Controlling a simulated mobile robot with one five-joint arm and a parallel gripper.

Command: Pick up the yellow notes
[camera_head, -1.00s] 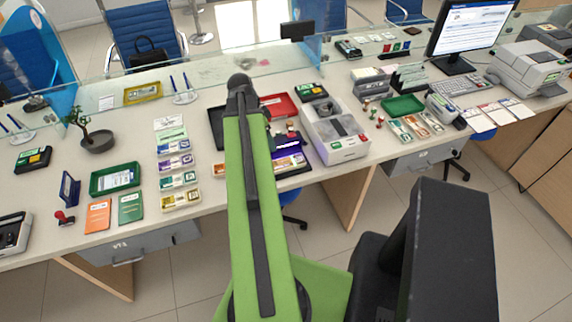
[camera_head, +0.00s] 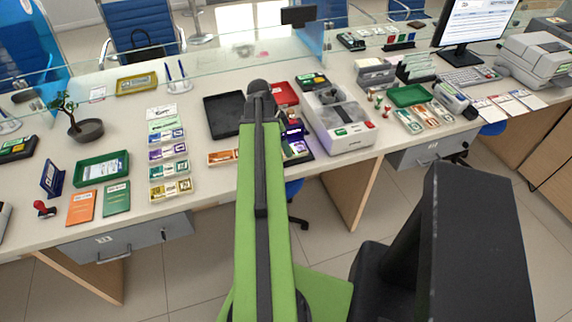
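The yellow notes (camera_head: 171,189) lie as a banded bundle at the near end of a column of note bundles on the counter, left of my green arm. Green notes (camera_head: 169,171) lie just behind them, with purple and blue bundles farther back. My arm rises through the middle of the view, and its black upper end stands over the counter, well to the right of the yellow notes. My gripper does not show; the arm hides what is behind it.
Left of the notes are a green tray (camera_head: 102,168), an orange booklet (camera_head: 81,208) and a green booklet (camera_head: 116,198). A black tray (camera_head: 222,116) and a grey counting machine (camera_head: 340,122) stand farther right. A glass screen runs along the back.

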